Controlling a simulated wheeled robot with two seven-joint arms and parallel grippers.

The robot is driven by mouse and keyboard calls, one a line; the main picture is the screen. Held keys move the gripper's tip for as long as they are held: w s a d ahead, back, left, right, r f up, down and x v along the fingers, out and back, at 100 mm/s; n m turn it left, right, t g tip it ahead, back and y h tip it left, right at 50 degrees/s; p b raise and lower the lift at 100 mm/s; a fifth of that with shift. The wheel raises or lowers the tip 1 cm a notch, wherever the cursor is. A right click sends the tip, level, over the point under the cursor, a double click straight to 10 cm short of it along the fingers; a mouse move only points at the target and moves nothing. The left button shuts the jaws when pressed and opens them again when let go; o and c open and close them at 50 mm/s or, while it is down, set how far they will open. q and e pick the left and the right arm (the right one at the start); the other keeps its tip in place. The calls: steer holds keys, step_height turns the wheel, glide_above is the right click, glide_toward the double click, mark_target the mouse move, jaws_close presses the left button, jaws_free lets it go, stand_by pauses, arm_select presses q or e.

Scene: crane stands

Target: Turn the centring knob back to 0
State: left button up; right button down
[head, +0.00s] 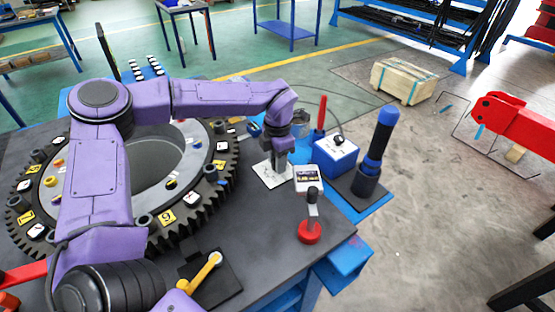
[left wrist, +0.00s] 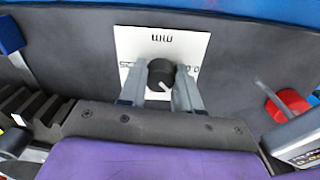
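The centring knob (left wrist: 161,74) is black and round with a pale pointer mark, on a white plate (left wrist: 190,42) with dark lettering. In the left wrist view its pointer slants to the lower right. My left gripper (left wrist: 160,88) points down at the plate, with one finger on each side of the knob. The fingers look very close to the knob; whether they touch it is unclear. In the head view the left gripper (head: 277,160) is over the white plate (head: 265,175), and hides the knob. My right gripper is not in view.
A large toothed ring (head: 190,215) lies left. A yellow crank (head: 203,272) is in front.

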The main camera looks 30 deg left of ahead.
arm_select(q)
steer(key=shift+n, duration=0.3)
steer(key=n+b, duration=0.1)
steer(key=n, duration=0.3)
steer(key=shift+b, duration=0.3)
steer(key=shift+n+b, duration=0.75)
steer(key=shift+n, duration=1.35)
steer(key=o, duration=1.1)
steer(key=shift+c, duration=0.2)
steer(key=shift+r, duration=0.15)
